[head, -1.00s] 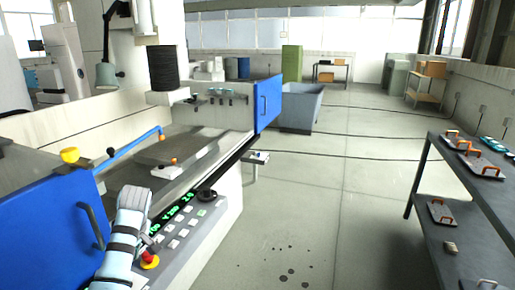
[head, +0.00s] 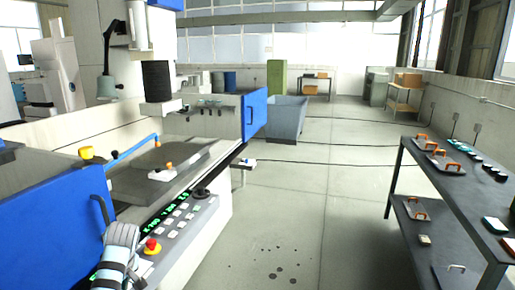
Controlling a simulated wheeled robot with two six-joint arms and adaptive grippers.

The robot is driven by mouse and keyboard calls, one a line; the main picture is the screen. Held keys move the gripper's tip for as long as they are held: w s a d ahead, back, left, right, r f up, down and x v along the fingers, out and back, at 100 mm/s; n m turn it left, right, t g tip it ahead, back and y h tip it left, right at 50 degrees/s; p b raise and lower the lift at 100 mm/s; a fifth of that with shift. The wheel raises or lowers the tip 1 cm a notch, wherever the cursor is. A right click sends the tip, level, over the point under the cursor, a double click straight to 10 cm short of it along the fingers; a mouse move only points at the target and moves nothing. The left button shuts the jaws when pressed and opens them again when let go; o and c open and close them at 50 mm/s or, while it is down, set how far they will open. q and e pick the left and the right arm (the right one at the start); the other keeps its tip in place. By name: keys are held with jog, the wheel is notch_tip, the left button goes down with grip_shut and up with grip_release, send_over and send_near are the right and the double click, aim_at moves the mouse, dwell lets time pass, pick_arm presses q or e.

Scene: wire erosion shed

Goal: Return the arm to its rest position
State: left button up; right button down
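Part of my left arm (head: 118,256), a pale sleeve with dark bands, shows at the lower left, in front of the machine's blue left door (head: 50,230) and beside its control panel (head: 178,222). No gripper fingers are visible on it, so I cannot see whether it holds anything. My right arm and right gripper are not in view.
The machine's red stop button (head: 151,246) is close to my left arm. The blue right door (head: 255,115) stands open beyond the worktank. A dark shelf (head: 400,170) with orange-handled plates stands at right. The floor between (head: 300,215) is clear; a grey bin (head: 285,120) stands farther back.

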pick_arm(q)
jog(key=s+d+f+m+h, duration=0.1)
jog(key=s+d+f+m, duration=0.3)
jog(key=f, duration=0.7)
jog(key=s+a+f+m, duration=0.1)
jog(key=s+f, duration=0.6)
jog(key=f, duration=0.3)
jog(key=s+d+f+m+h, duration=0.1)
jog(key=s+d+f+m, duration=0.3)
jog(key=f, duration=0.7)
jog(key=s+d+f+m, duration=0.1)
jog(key=s+f, duration=0.3)
jog(key=s, duration=0.7)
jog(key=s+d+f+m+h, duration=0.1)
jog(key=s+f+m, duration=0.1)
jog(key=s, duration=0.9)
jog(key=s+d+f+m, duration=0.1)
jog(key=s+f, duration=0.4)
jog(key=s, duration=0.6)
jog(key=shift+f+m+h, duration=0.3)
jog(key=shift+f, duration=0.05)
jog(key=shift+d, duration=0.1)
